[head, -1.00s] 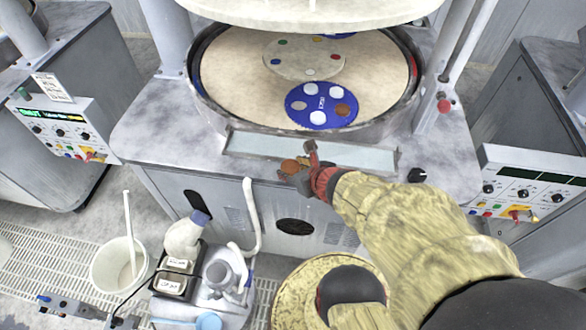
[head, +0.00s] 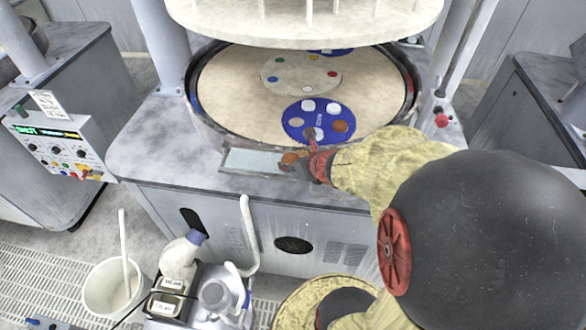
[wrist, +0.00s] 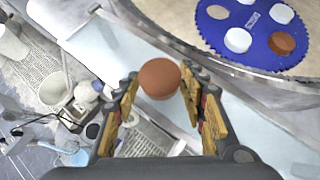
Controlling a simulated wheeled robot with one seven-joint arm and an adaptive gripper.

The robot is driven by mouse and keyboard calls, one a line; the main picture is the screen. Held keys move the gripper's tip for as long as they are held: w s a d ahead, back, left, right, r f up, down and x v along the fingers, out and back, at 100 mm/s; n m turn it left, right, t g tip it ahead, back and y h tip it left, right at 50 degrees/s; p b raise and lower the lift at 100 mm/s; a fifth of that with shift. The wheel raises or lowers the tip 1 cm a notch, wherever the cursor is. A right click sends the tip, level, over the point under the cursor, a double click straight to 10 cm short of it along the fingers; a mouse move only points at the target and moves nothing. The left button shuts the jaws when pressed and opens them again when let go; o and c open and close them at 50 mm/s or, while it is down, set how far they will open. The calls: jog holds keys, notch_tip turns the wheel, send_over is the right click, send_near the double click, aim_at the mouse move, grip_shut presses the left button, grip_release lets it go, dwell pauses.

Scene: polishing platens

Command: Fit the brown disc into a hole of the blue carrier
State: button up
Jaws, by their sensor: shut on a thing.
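My gripper (head: 304,158) is shut on the brown disc (head: 291,157), and both fingers show on either side of the disc (wrist: 159,78) in the wrist view. The disc is held in front of the platen's near rim, over the pale shelf. The blue carrier (head: 322,119) lies on the beige platen, just behind and to the right of the held disc. In the wrist view the carrier (wrist: 261,50) is at the upper right. It holds several white discs and another brown disc (wrist: 282,43). One hole (wrist: 217,12) on its left shows the beige pad and looks empty.
A raised metal rim (head: 220,140) surrounds the platen (head: 240,100), with a pale shelf (head: 250,160) before it. A round upper plate (head: 300,25) hangs above. A beige carrier (head: 300,72) with small coloured discs lies behind the blue one. Bottles and a bucket (head: 115,290) stand lower left.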

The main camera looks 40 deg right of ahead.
jog(key=shift+w+d, duration=4.3)
jog(key=shift+d, duration=0.05)
jog(key=shift+w+d+p, duration=1.35)
jog(key=shift+w+d, duration=2.85)
jog(key=shift+w, duration=0.05)
jog(key=shift+w+d+f+b, duration=0.2)
jog(key=shift+f+b, duration=0.1)
jog(key=shift+f, duration=0.1)
jog(key=shift+w+d+f+b, duration=0.1)
jog(key=shift+d+f+b, duration=0.05)
jog(key=shift+f+b, duration=0.2)
jog(key=shift+w+d+f+b, duration=0.35)
jog(key=shift+f, duration=0.25)
jog(key=shift+w+d+f+b, duration=0.3)
jog(key=shift+w+d+f, duration=0.05)
jog(key=shift+f, duration=0.2)
notch_tip(320, 180, down, 3)
jog(key=b, duration=0.2)
jog(key=shift+r+b, duration=0.15)
jog(key=shift+b, duration=0.15)
jog(key=shift+s+a, duration=0.1)
